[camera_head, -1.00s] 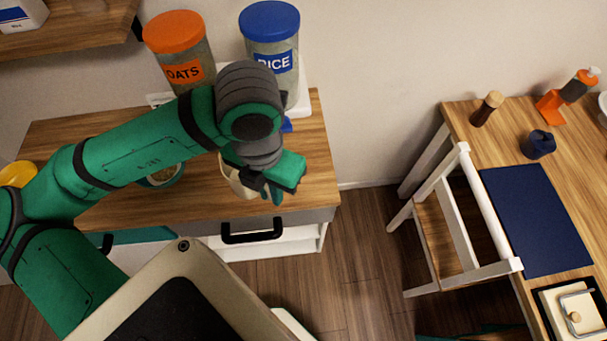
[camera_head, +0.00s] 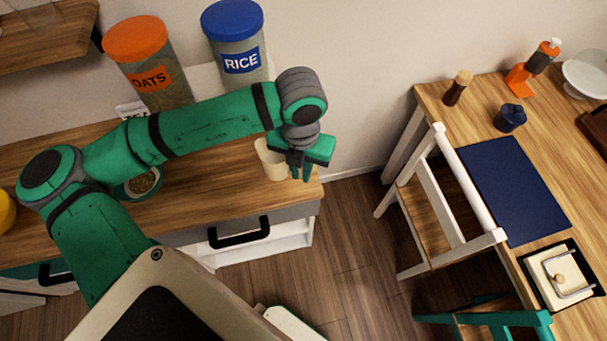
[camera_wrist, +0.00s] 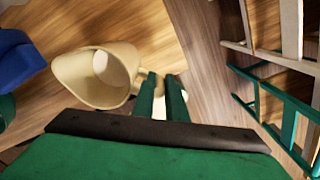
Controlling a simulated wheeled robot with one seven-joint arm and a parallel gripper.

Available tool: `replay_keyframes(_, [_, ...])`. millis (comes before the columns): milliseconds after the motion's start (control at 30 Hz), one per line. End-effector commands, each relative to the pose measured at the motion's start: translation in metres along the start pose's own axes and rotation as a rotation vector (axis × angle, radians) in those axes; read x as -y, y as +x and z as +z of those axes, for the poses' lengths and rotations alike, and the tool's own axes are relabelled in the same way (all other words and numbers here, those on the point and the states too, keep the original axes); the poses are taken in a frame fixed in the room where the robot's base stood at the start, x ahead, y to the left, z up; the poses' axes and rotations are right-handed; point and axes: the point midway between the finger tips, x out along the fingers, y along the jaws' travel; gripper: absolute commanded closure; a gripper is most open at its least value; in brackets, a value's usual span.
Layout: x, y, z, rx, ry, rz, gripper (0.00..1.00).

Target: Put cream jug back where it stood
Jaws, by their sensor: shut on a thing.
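The cream jug (camera_head: 269,160) is a cream-coloured open vessel near the right end of the wooden cabinet top. It also shows in the wrist view (camera_wrist: 88,84), tilted in the picture, its open mouth facing the camera. My gripper (camera_head: 300,172) is at the jug's right side, and its green fingers (camera_wrist: 162,98) are shut close together at the jug's right edge, where the handle would be. The fingers hide the handle. I cannot tell whether the jug's base touches the cabinet top.
Oats (camera_head: 148,70) and rice (camera_head: 238,45) jars stand at the back of the cabinet (camera_head: 205,185). A bowl (camera_head: 142,182) is partly behind my arm. A chair (camera_head: 438,215) and a table with a navy mat (camera_head: 515,188) stand to the right, across a floor gap.

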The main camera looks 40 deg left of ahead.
Motion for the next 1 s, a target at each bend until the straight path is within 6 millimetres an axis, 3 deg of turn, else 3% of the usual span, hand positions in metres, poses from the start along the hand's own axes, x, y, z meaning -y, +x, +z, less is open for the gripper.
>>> replay_keyframes(400, [0.004, 0.039, 0.007, -0.001, 0.001, -0.001, 1.00])
replay_keyframes(800, [0.002, 0.043, 0.007, 0.000, -0.004, 0.000, 1.00])
replay_keyframes(833, [0.002, 0.043, 0.007, 0.000, -0.004, 0.000, 0.83])
replay_keyframes(900, [0.002, 0.043, 0.007, 0.000, -0.004, 0.000, 0.69])
replay_keyframes(1000, [0.002, 0.043, 0.007, 0.000, -0.003, 0.000, 0.69])
